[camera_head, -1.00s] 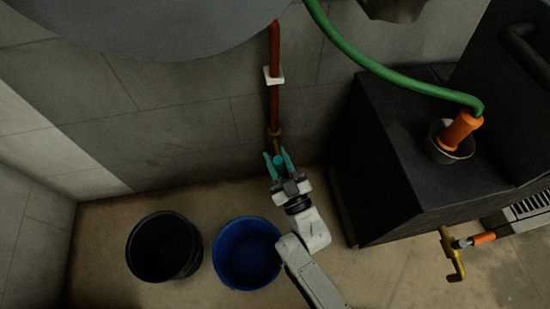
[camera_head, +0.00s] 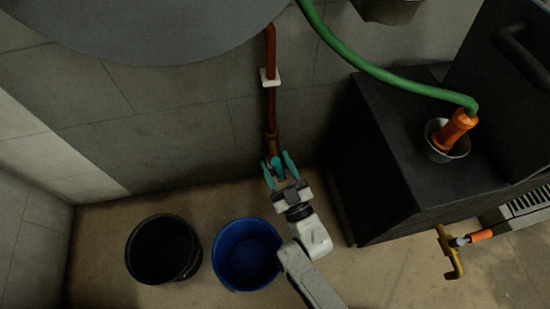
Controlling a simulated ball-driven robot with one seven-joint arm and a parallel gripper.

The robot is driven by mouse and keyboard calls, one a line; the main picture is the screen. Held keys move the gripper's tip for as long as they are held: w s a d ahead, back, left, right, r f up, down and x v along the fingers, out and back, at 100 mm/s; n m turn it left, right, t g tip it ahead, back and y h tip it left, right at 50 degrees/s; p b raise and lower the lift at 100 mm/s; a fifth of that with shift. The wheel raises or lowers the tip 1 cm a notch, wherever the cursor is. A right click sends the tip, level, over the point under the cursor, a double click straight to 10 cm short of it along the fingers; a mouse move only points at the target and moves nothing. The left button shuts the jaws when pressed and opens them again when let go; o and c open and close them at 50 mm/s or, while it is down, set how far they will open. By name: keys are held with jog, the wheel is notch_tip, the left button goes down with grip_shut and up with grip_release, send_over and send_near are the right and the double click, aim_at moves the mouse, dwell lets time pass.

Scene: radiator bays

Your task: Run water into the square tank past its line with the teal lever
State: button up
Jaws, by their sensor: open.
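The teal lever (camera_head: 277,166) is on the brass tap (camera_head: 271,144) at the foot of a red-brown pipe on the back wall. My gripper (camera_head: 275,158) is open, its teal fingers apart on either side of the lever. I cannot tell whether either finger touches it. The fingers and lever are similar in colour, and part of the lever is hidden. No square tank with a line can be made out for sure; a black box-shaped unit (camera_head: 375,165) stands to the right.
A blue bucket (camera_head: 217,262) and a black bucket (camera_head: 130,255) stand on the floor left of my arm. A green hose (camera_head: 370,68) runs to an orange nozzle (camera_head: 455,130) in a metal cup. Another brass tap (camera_head: 446,242) is low right. A grey rounded body (camera_head: 130,30) overhangs top left.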

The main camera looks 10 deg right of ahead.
jog(key=p+v, duration=0.1)
jog(key=v, duration=0.8)
jog(key=shift+p, duration=0.35)
